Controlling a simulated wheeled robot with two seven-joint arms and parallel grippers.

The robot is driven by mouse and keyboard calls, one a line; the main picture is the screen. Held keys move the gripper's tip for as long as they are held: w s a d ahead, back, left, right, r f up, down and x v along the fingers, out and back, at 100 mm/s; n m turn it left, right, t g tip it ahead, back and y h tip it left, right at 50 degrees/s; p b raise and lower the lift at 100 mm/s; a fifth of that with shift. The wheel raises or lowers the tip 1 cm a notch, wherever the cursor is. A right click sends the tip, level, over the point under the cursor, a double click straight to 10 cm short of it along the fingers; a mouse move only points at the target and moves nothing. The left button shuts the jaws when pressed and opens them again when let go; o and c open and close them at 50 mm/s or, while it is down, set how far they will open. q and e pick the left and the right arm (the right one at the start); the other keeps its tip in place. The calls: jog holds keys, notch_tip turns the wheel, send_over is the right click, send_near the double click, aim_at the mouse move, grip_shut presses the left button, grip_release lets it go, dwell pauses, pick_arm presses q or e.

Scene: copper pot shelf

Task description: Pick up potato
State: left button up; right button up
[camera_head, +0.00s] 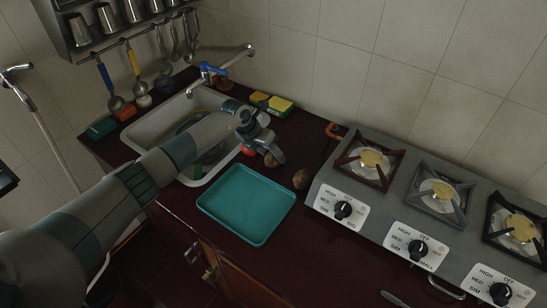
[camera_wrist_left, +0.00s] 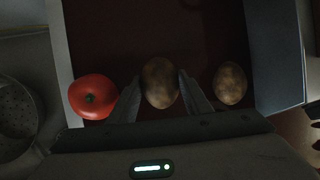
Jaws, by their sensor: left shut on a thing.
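My left gripper (camera_head: 264,152) reaches down over the dark counter between the sink and the stove. In the left wrist view the gripper (camera_wrist_left: 160,88) is shut with its two fingers on either side of a brown potato (camera_wrist_left: 160,82). A second potato (camera_wrist_left: 230,83) lies apart to the right of the fingers; it also shows in the head view (camera_head: 301,178), beside the stove. A red tomato (camera_wrist_left: 93,96) lies close by the left finger, partly hidden behind the gripper in the head view (camera_head: 248,151). My right gripper is out of view.
A teal tray (camera_head: 247,204) lies empty on the counter in front of the gripper. The sink (camera_head: 200,172) is on the left, under my arm. The stove (camera_head: 405,205) stands on the right. Sponges (camera_head: 281,104) lie at the back near the wall.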

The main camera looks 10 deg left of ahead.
pick_arm(q)
jog(key=shift+r, duration=0.15)
jog(key=shift+r+b, duration=0.55)
jog(key=shift+r, duration=0.1)
notch_tip(320, 180, up, 2)
jog(key=shift+r+b, duration=0.2)
jog(key=shift+b, duration=0.65)
jog(key=s+d+r+b, duration=0.4)
jog(key=s+d+r, duration=0.3)
jog(key=s+d, duration=0.1)
jog(key=shift+s, duration=0.25)
dwell(0.3)
